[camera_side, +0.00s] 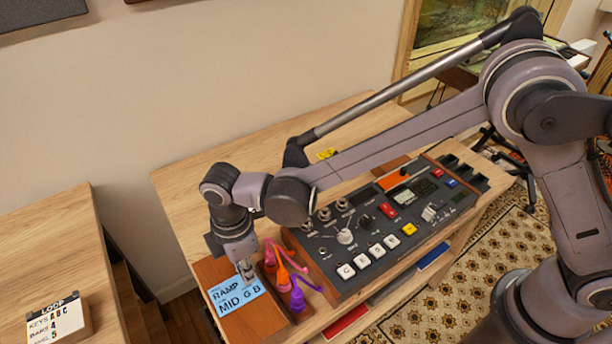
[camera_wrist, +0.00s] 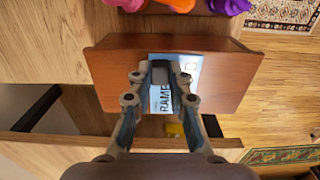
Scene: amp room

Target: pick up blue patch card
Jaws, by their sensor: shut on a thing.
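The blue patch card (camera_side: 236,302) is light blue with dark lettering reading "RAMP" and "MID G B". It lies over a brown wooden block (camera_side: 214,271) at the left front of the bench. My gripper (camera_side: 246,271) is at the card's upper edge in the side view, pointing down. In the wrist view my gripper (camera_wrist: 160,88) has its fingers around the near part of the card (camera_wrist: 187,68), shut on it. The fingers hide part of the card and its lettering. I cannot tell whether the card is clear of the block.
Pink, orange and purple plugs (camera_side: 283,278) stand just right of the card. A black control box (camera_side: 375,225) with knobs and keys fills the bench beyond them. A white "LOOP" sign (camera_side: 58,320) sits on the separate left table. Bare wood (camera_side: 200,175) lies behind my gripper.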

